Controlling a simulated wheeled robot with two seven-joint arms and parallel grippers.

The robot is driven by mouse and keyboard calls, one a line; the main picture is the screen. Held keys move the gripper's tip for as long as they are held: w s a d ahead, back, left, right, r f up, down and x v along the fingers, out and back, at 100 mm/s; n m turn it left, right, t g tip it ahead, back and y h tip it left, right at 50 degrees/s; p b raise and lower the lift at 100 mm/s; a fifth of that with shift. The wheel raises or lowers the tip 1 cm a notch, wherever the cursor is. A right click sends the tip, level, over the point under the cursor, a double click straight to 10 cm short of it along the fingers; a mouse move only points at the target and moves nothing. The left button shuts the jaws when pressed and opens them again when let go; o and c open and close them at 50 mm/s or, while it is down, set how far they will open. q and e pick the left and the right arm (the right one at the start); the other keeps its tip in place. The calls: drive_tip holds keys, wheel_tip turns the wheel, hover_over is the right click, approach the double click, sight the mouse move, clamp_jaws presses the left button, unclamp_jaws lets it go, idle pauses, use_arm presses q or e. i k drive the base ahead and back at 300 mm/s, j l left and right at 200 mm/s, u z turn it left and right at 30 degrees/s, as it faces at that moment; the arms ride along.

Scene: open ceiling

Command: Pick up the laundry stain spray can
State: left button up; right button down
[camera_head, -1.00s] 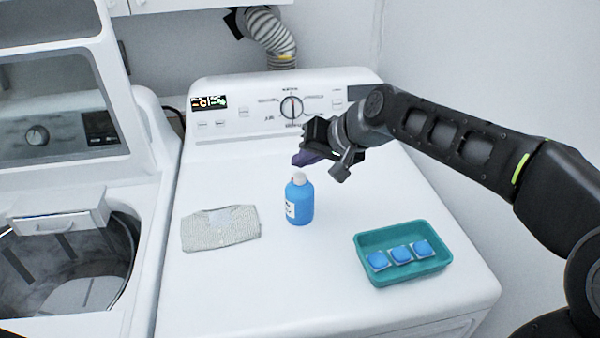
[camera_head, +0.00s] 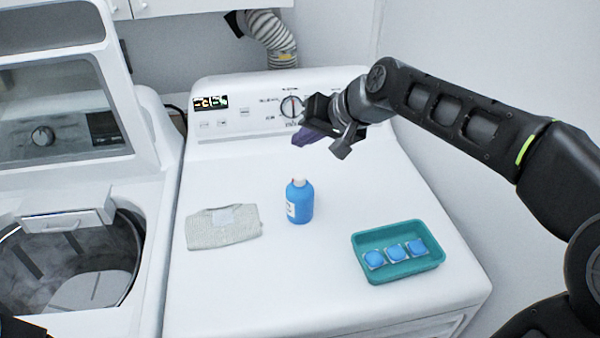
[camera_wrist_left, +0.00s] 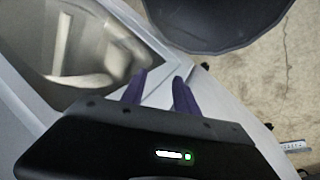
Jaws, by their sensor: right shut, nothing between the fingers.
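A blue bottle-shaped can (camera_head: 299,204) with a pale top and a white label stands upright on the white dryer top (camera_head: 330,285). It looks like the stain spray can. My right gripper (camera_head: 299,138) has purple fingers, is shut and empty, and hangs above and behind the can, apart from it. My left gripper (camera_wrist_left: 160,75) shows in the left wrist view with its two purple fingers apart and nothing between them. The can is not in that view.
A folded grey cloth (camera_head: 222,230) lies left of the can. A teal tray (camera_head: 400,277) with blue-and-white pods (camera_head: 395,253) sits to the right. The control panel (camera_head: 240,112) rises behind. An open washer (camera_head: 70,265) is at the left.

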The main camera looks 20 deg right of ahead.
sight(299, 201)
drive_tip(key=k+j, duration=0.15)
drive_tip(key=j, duration=0.25)
drive_tip(key=k+j, duration=0.15)
drive_tip(key=j, duration=0.25)
drive_tip(key=k+j, duration=0.15)
drive_tip(key=j, duration=0.2)
drive_tip(key=k+j, duration=0.15)
drive_tip(key=j, duration=0.25)
drive_tip(key=k+j, duration=0.15)
drive_tip(key=j, duration=0.25)
